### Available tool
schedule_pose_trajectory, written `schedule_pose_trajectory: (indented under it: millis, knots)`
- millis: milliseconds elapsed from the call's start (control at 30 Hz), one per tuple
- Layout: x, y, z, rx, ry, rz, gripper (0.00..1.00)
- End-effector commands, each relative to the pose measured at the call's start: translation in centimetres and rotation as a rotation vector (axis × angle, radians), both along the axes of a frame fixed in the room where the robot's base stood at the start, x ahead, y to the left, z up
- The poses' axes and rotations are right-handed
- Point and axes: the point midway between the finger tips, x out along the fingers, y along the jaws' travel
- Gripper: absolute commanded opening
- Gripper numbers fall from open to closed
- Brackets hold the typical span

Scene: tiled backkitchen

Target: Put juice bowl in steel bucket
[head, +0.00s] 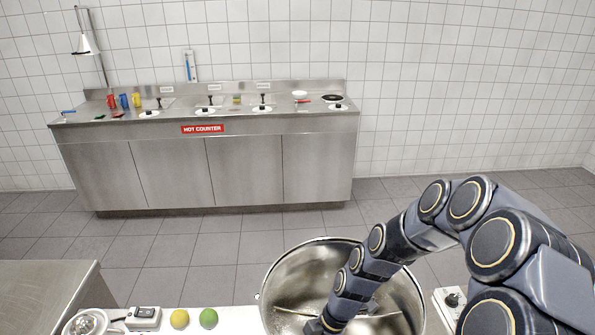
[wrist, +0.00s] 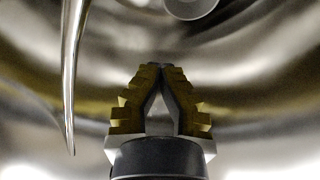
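The large round steel bucket (head: 284,280) stands open at the bottom middle of the head view. My arm reaches down into it. In the wrist view the shiny curved steel wall (wrist: 250,60) fills the background. My gripper (wrist: 160,67) is inside the bucket, with its fingertips together and nothing visible between them. I cannot identify the juice bowl for sure. A round metal dish-like thing (head: 86,322), cut off at the bottom left of the head view, may be it. My gripper's end is hidden in the head view.
A lemon (head: 179,319), a lime (head: 208,318) and a small white device (head: 143,318) are left of the bucket. A white box with a black knob (head: 452,300) is right of it. A curved metal piece (wrist: 70,75) and a round grey part (wrist: 191,6) are near my gripper.

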Motion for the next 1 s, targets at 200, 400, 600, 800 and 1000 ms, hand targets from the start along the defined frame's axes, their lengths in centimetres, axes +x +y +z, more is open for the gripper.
schedule_pose_trajectory:
  millis: [200, 400, 600, 800, 1000]
  knots:
    - [-0.8, -0.6, 5.6, -0.108, 0.043, -0.233, 0.0]
    - [-3.8, -2.2, 12.5, -0.266, 0.09, -0.648, 0.0]
    - [-8.0, -4.2, 18.1, -0.37, 0.095, -1.144, 0.0]
    - [-13.8, -5.5, 20.3, -0.423, 0.167, -1.637, 0.0]
    - [-18.6, -4.8, 18.3, -0.524, 0.345, -1.858, 0.19]
